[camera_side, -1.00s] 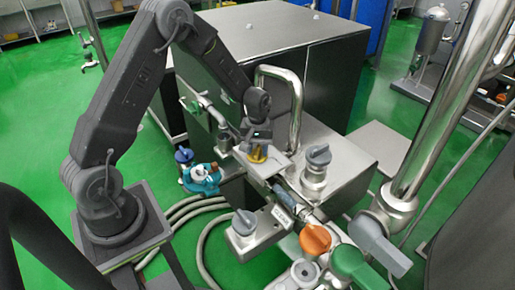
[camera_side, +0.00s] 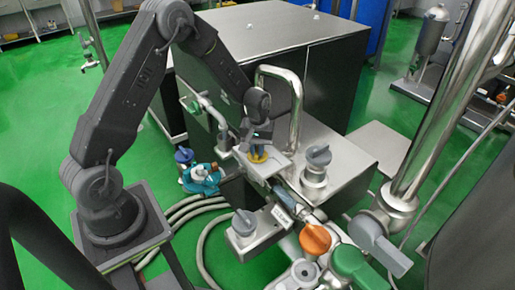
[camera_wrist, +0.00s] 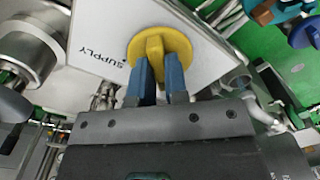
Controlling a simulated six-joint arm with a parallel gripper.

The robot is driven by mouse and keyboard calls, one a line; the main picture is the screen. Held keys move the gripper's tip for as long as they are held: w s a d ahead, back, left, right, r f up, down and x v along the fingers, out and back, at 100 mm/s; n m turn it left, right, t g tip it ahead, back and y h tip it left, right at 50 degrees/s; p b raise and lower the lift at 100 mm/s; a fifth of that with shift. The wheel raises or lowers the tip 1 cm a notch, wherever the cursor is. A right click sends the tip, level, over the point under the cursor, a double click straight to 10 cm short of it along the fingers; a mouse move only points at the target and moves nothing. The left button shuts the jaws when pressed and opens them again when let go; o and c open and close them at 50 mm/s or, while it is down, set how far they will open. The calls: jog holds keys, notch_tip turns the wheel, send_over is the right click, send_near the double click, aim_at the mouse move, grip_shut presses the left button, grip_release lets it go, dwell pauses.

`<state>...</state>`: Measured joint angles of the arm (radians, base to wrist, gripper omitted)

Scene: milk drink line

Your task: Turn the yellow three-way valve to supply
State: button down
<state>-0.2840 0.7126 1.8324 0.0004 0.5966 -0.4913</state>
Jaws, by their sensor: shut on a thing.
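The yellow three-way valve (camera_wrist: 178,43) is a round disc with a raised bar handle, set on a pale plate (camera_wrist: 110,20). The word SUPPLY and a small dot are printed on the plate, to the left of the valve in the wrist view. My gripper (camera_wrist: 160,75) has its two blue fingers on either side of the yellow bar and is shut on it. In the side view the valve (camera_side: 258,157) shows under my gripper (camera_side: 257,148), which partly hides it. Other markings on the plate are out of sight.
An orange knob (camera_side: 315,239) and a green knob (camera_side: 350,262) are in front. A bent steel pipe (camera_side: 296,100) rises close behind my gripper.

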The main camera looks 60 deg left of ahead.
jog(key=shift+m, duration=0.3)
jog(key=m, duration=0.3)
jog(key=shift+m, duration=0.4)
jog(key=m, duration=1.3)
jog(key=shift+m, duration=0.3)
jog(key=c, duration=1.1)
grip_release()
jog(key=shift+c, duration=0.2)
